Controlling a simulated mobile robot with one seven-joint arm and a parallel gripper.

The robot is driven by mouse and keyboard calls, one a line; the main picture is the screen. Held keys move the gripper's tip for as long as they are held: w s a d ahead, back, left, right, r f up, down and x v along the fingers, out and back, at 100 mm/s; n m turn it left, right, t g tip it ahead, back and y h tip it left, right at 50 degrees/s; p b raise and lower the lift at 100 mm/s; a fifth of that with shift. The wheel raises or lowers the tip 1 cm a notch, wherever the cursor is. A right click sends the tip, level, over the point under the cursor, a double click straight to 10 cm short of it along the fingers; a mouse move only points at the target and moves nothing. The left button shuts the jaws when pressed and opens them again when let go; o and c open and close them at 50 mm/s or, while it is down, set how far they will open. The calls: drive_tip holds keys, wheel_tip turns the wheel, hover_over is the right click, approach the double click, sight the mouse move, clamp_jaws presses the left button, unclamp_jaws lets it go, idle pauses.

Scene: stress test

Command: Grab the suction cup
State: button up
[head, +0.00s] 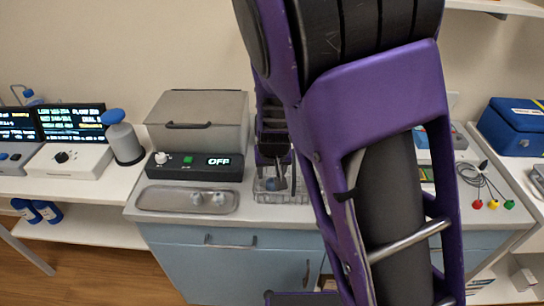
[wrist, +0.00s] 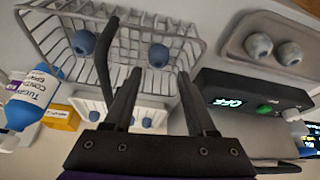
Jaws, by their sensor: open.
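A blue suction cup bulb (wrist: 158,55) lies in a wire basket (wrist: 190,22), seen between and just beyond my fingertips in the wrist view. A second blue bulb (wrist: 83,42) lies to its left in the basket. My gripper (wrist: 160,74) is open and empty, pointing into the basket; no contact with a bulb shows. More blue bulbs (wrist: 146,122) show lower down, partly hidden by my fingers. In the head view, my gripper (head: 275,160) is over the basket (head: 283,197) on the counter, and my arm hides much of the right side.
A metal tray (head: 160,200) with two greyish bulbs (head: 219,198) stands left of the basket. Behind it is a black control box (head: 190,173) reading OFF.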

sight(272, 180)
drive_tip(key=shift+b+x, duration=0.5)
drive_tip(key=shift+x, duration=2.15)
drive_tip(key=shift+d, duration=0.15)
clamp_jaws()
